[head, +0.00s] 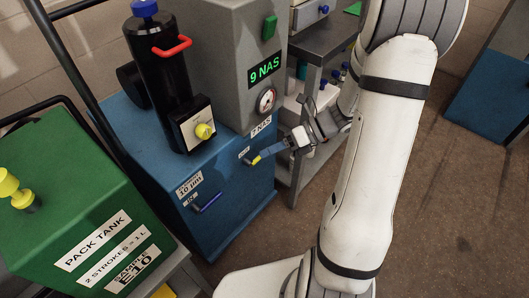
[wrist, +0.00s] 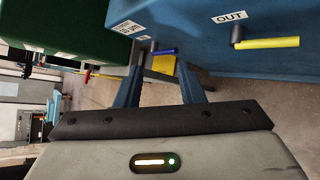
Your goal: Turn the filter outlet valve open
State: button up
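The blue filter unit (head: 225,215) stands in the middle of the head view. Its yellow outlet valve handle (head: 256,160) is on the front face by the OUT label (head: 243,152). In the wrist view the yellow handle (wrist: 268,43) lies level in the picture, pointing right from its dark pivot below the OUT label (wrist: 229,17). My gripper (head: 272,152) is close to the handle in the head view. In the wrist view its two blue fingers (wrist: 160,68) are apart with nothing between them. The handle is to their right, outside them.
A blue inlet handle (head: 207,202) is left of the outlet, and shows beyond my fingers in the wrist view (wrist: 165,51). A green pack tank (head: 75,205) stands at left. A grey shelf cart (head: 318,60) is behind my gripper. The floor (head: 440,200) at right is clear.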

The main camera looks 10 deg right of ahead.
jog(key=w+d+f+m+t+y+b, duration=0.1)
jog(key=w+d+f+m+t+b, duration=0.2)
jog(key=f+m, duration=0.4)
jog(key=w+d+f+m+t+y+b, duration=0.1)
jog(key=w+d+f+m+t+b, duration=0.2)
jog(key=f+m, duration=0.4)
jog(key=w+a+t, duration=0.1)
jog(key=w+a, duration=0.3)
jog(key=a, duration=0.1)
jog(key=shift+f+b, duration=0.35)
jog(key=shift+b, duration=0.1)
jog(key=shift+c, duration=0.3)
grip_shut()
